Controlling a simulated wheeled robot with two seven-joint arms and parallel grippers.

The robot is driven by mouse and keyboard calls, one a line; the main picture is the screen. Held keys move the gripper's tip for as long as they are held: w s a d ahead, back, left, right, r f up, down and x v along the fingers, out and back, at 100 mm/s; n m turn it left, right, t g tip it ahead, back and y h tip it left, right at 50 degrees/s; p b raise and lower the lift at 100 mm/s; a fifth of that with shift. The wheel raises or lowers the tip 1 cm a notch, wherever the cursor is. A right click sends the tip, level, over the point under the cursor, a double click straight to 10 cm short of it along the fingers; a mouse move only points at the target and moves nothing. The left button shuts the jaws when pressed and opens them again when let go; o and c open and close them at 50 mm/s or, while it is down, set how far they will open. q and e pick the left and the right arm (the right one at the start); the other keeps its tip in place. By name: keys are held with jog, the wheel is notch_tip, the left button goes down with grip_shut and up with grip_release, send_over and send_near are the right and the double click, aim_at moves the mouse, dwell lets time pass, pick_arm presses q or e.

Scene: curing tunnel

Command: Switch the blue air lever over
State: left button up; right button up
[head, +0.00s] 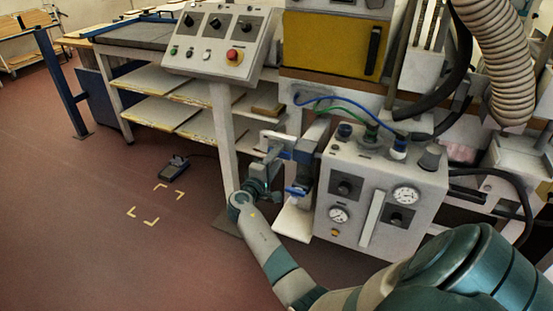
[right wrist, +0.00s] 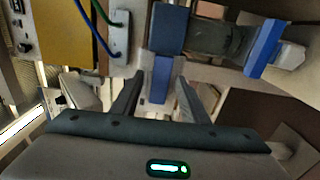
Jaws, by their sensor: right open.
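My right gripper (head: 274,164) is beside the left side of the grey panel box in the head view. In the right wrist view, its two dark fingers (right wrist: 158,98) are apart, with a blue bar (right wrist: 161,82), seemingly the blue air lever, in the gap between them. I cannot tell whether either finger touches it. In the head view a blue part (head: 279,154) shows at the fingertips, and another (head: 296,191) sits lower down. In the right wrist view a second blue piece (right wrist: 264,48) is to the right, on the grey fitting. My left gripper is out of view.
The grey box (head: 340,215) with gauges and knobs stands right of the gripper. A control panel (head: 215,45) with a red button stands on a post (head: 224,130) to the left. Blue and green hoses run above. The floor (head: 80,220) at left is open.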

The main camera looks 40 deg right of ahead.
jog(key=shift+a, duration=0.1)
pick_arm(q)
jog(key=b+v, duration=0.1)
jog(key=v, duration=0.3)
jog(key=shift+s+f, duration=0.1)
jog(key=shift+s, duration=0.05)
pick_arm(e)
jog(key=v, duration=1.7)
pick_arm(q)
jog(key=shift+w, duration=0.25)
pick_arm(e)
jog(key=shift+a, duration=0.1)
